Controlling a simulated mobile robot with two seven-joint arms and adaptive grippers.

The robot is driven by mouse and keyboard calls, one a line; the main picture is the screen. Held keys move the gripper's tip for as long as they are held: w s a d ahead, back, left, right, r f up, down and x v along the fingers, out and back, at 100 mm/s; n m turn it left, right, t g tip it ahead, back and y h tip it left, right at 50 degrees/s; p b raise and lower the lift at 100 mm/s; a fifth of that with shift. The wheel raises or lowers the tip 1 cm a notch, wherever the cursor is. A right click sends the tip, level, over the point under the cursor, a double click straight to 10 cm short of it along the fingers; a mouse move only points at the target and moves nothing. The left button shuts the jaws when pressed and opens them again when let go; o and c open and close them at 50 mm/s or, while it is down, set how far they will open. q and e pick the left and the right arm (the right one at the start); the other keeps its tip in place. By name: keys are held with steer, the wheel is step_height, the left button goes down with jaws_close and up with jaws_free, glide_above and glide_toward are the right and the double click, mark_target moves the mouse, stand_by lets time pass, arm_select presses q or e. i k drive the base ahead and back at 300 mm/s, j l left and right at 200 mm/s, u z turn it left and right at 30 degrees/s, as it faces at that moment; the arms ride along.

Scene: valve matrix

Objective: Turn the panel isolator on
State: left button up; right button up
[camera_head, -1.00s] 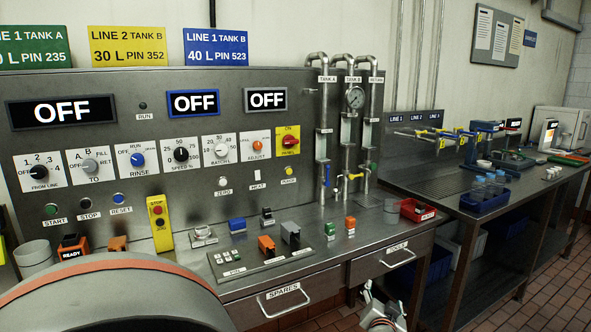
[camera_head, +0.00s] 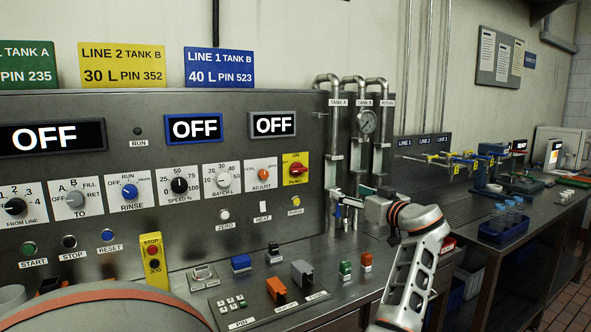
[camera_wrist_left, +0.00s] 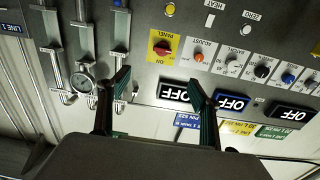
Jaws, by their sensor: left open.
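The panel isolator (camera_head: 295,168) is a red rotary knob on a yellow plate marked ON and PANEL, at the right end of the control row. It also shows, upside down, in the left wrist view (camera_wrist_left: 161,48). My left gripper (camera_head: 341,203) is right of and below the isolator in the head view, in front of the pipes. In the left wrist view its two dark green fingers (camera_wrist_left: 161,82) are apart with nothing between them. The isolator appears beyond the fingertips, not touched. The displays (camera_head: 195,128) read OFF. My right gripper is not in view.
Vertical pipes with a gauge (camera_head: 367,121) stand right of the isolator, close to my left gripper. A white push button (camera_head: 263,206) and a yellow one (camera_head: 296,201) sit below it.

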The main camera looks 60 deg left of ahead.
mark_target(297, 169)
steer(key=j, duration=1.55)
